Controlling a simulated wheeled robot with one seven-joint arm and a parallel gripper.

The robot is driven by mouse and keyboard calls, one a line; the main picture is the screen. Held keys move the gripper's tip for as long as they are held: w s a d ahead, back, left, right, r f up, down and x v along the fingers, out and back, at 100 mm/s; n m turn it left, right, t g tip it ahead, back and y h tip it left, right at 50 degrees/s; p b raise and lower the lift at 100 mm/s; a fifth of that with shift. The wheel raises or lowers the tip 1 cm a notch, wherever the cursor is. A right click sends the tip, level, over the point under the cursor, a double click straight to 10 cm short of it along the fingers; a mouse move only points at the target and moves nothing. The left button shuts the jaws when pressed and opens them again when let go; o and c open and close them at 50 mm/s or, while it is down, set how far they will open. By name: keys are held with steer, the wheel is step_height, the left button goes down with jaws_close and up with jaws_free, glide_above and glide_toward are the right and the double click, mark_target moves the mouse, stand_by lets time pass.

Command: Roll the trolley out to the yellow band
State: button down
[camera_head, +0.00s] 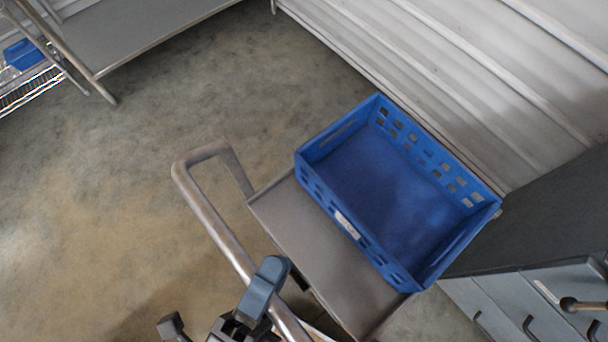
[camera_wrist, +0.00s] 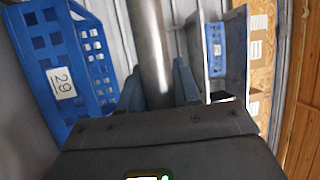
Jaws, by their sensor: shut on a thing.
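The trolley (camera_head: 310,255) has a flat grey deck and a bent metal push handle (camera_head: 215,220). An open blue crate (camera_head: 345,228), which looks empty, sits on the deck. My gripper (camera_head: 265,285) is at the lower part of the handle bar in the head view. In the wrist view, my gripper (camera_wrist: 158,88) has a finger on each side of the upright-looking bar (camera_wrist: 149,45) and is shut on it. The crate (camera_wrist: 62,85), with a label reading 29, shows at left there. No yellow band is visible in either view.
A ribbed pale wall (camera_head: 450,70) runs close behind the crate. A grey cabinet with drawers (camera_head: 515,295) stands close on the right. A grey bench (camera_head: 150,35) and a rack holding a blue bin (camera_head: 22,55) are at upper left. The floor (camera_head: 100,190) left of the trolley is clear.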

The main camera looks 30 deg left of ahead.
steer(key=shift+s+a, duration=0.3)
steer(key=shift+s, duration=0.5)
steer(key=shift+s+a, duration=0.3)
steer(key=shift+s, duration=0.5)
steer(key=c, duration=0.9)
jaws_free()
